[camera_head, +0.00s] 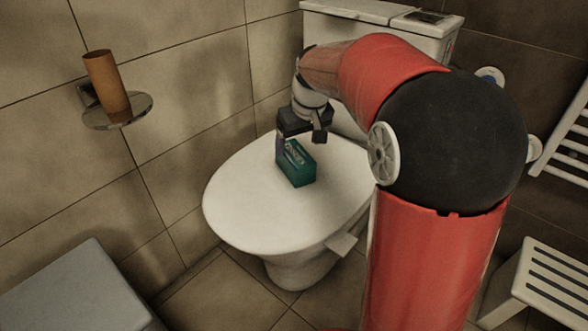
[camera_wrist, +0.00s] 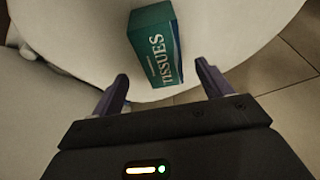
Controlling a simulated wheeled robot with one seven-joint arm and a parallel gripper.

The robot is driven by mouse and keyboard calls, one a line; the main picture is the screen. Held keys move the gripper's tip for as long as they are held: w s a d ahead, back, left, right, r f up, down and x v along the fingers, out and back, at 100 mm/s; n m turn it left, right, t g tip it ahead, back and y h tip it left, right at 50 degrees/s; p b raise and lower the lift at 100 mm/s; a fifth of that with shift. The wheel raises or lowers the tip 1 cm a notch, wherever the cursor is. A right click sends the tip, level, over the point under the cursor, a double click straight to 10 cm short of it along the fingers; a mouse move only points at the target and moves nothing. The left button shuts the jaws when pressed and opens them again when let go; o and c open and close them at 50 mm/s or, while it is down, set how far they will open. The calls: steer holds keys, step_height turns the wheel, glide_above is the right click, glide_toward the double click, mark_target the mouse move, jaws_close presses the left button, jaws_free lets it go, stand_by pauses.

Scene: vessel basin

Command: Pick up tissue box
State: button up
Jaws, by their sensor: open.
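The tissue box (camera_head: 297,164) is a small teal box with white lettering. It sits on the closed white toilet lid (camera_head: 245,200). In the wrist view the tissue box (camera_wrist: 154,45) reads "TISSUES" and lies ahead of my fingers, roughly centred between them. My gripper (camera_head: 299,142) is over the lid, close above and behind the box in the head view. In the wrist view my gripper (camera_wrist: 162,75) is open, with its two fingers apart and nothing between the tips.
The toilet tank (camera_head: 431,40) stands behind the lid. A cardboard tube (camera_head: 107,84) stands on a round wall shelf (camera_head: 118,112) at the left. A grey box-like surface (camera_head: 75,295) is at lower left, and a white slatted stool (camera_head: 545,280) at lower right.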

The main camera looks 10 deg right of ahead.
mark_target(296, 153)
steer(key=b+x, duration=0.1)
steer(key=x, duration=0.6)
steer(key=shift+w+a+f+b, duration=0.1)
steer(key=shift+w+b, duration=0.1)
steer(key=shift+b, duration=0.15)
steer(key=shift+f, duration=0.25)
steer(key=c, duration=1.1)
steer(key=shift+r, duration=0.1)
